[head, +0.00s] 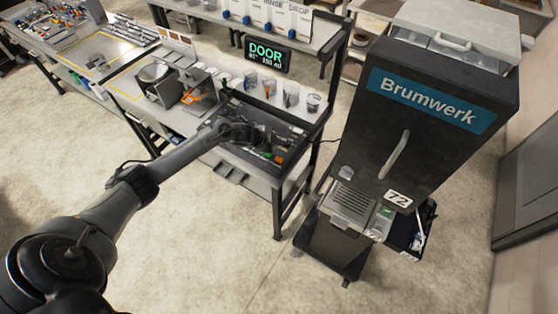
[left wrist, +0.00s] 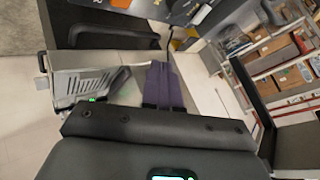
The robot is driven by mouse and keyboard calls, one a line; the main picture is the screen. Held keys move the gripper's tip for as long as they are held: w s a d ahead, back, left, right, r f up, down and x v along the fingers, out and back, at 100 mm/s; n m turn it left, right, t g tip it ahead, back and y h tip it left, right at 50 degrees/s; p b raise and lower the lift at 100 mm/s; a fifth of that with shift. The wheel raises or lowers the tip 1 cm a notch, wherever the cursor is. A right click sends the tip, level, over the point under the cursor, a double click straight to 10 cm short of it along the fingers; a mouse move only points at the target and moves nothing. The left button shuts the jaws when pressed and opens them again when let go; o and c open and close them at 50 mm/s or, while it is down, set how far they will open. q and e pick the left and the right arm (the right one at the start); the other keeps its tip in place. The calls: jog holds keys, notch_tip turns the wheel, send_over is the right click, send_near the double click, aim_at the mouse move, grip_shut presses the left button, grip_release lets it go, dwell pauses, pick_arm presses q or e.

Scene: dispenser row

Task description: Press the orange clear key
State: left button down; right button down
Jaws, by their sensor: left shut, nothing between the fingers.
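My left gripper (head: 268,146) is over the dark panel (head: 240,152) at the near right end of the bench, below the row of cups. In the left wrist view its fingers (left wrist: 163,85) are together with nothing between them. A small orange spot (head: 278,160) shows on the panel just beside the gripper, close to green and pale spots. It is too small to tell whether it is the clear key, and whether the fingers touch it cannot be told. My right gripper is in neither view.
Several cups (head: 291,94) stand behind the panel, with a lit DOOR display (head: 267,54) beyond. A device with an orange part (head: 192,98) stands left on the bench.

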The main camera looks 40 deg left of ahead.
pick_arm(q)
jog(key=b, duration=0.5)
send_over(277, 161)
notch_tip(277, 161, down, 6)
jog(key=shift+w+f, duration=0.1)
jog(key=shift+f, duration=0.05)
jog(key=shift+f+b, duration=0.55)
jog(key=shift+f, duration=0.2)
jog(key=shift+f, duration=0.15)
dwell(1.0)
jog(key=shift+f+b, duration=0.3)
jog(key=shift+f+b, duration=0.3)
jog(key=shift+f, duration=0.15)
dwell(0.8)
jog(key=shift+r, duration=0.1)
jog(key=shift+r+p, duration=0.7)
jog(key=shift+p, duration=0.1)
jog(key=shift+r, duration=0.1)
